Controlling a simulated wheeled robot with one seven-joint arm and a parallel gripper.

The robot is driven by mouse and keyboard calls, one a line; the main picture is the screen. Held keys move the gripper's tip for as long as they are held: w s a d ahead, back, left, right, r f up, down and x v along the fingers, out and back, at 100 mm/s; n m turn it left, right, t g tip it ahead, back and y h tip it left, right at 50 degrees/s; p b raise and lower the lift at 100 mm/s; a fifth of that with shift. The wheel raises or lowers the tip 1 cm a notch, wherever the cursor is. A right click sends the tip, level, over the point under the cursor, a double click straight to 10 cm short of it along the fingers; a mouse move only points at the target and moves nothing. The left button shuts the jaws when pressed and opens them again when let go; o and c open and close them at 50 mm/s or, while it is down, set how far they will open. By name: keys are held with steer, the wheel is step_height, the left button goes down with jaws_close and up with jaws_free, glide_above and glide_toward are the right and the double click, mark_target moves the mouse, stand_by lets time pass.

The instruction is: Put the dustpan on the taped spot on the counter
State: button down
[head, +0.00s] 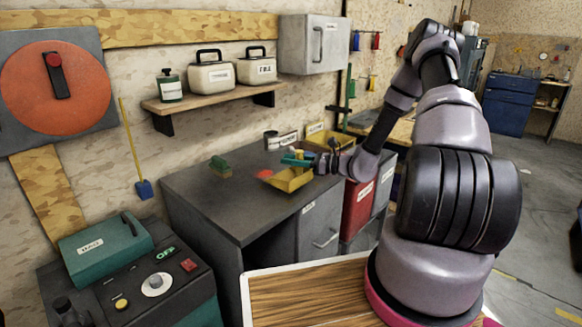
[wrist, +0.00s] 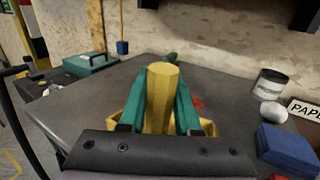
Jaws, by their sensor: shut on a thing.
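The yellow dustpan (head: 290,181) is at the front right part of the dark grey counter (head: 225,208). My gripper (head: 298,159) is shut on its upright yellow handle, which stands between the teal fingers in the wrist view (wrist: 163,98). Parts of the yellow pan (wrist: 208,127) show behind my gripper there. I cannot tell whether the pan touches the counter. A red patch (head: 265,174), likely the taped spot, lies on the counter just left of the dustpan. It shows partly behind the right finger in the wrist view (wrist: 199,103).
A green brush-like thing (head: 220,167) stands farther left on the counter. A blue box (wrist: 286,145) is at the right. The counter's left part is clear.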

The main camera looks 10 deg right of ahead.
steer(key=shift+f, duration=1.05)
steer(key=shift+f, duration=0.1)
steer(key=c, duration=0.6)
jaws_free()
